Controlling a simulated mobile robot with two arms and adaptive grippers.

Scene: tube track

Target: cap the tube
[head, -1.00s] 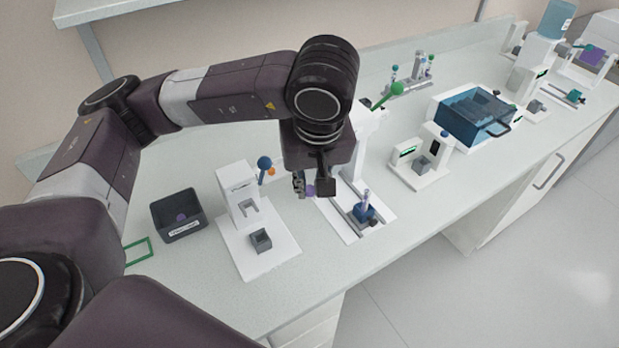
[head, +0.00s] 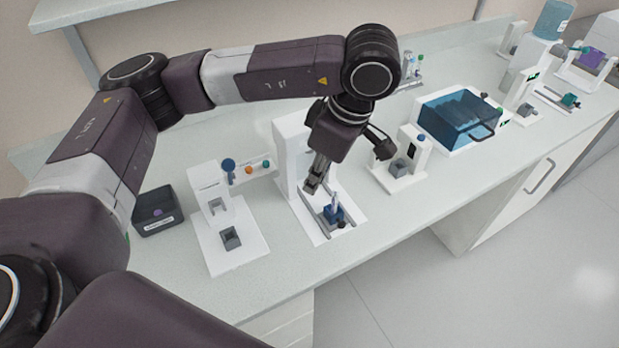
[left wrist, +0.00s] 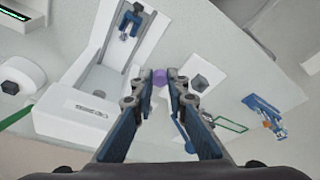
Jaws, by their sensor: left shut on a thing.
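A clear tube (head: 334,197) stands upright in a blue holder (head: 333,214) between grey rails on a white station. My left gripper (head: 314,184) is above and just left of the tube, apart from it. In the left wrist view my left gripper (left wrist: 159,88) is shut on a small purple cap (left wrist: 159,76) between its fingertips. The cap is not clear in the head view. The blue holder also shows near the top of the left wrist view (left wrist: 132,15), away from the cap. My right gripper is not in view.
The station's white upright (head: 290,145) stands close behind my gripper. A white stand with a grey block (head: 230,238) and a dark bin (head: 158,213) are to the left. Another white device (head: 402,168) and a blue-lidded box (head: 460,115) are to the right.

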